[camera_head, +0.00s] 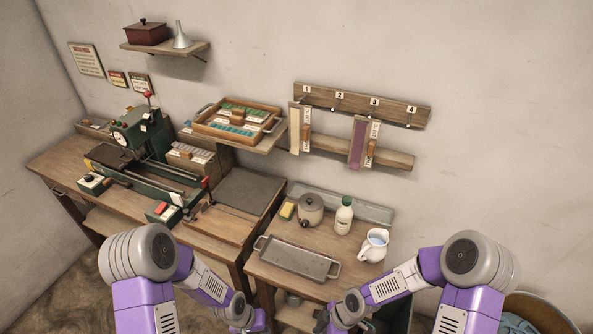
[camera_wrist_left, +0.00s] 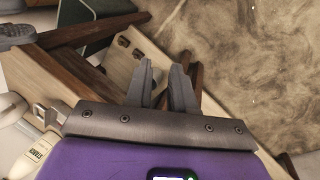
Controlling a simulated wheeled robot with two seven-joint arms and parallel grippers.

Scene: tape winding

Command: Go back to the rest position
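Both of my arms are bent low at the front of the head view. My left gripper (camera_wrist_left: 163,66) shows in the left wrist view with its two grey fingers apart and nothing between them. In the head view the left wrist is at the bottom edge and its fingers are not clear. My right gripper (camera_head: 323,320) is a small dark shape at the bottom edge, below the front of the right table; its finger opening cannot be made out. No held object shows at either hand.
A green machine (camera_head: 143,132) stands on the left bench. A wooden tray (camera_head: 237,121) sits on a shelf. A numbered rack (camera_head: 360,104) holds two strips.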

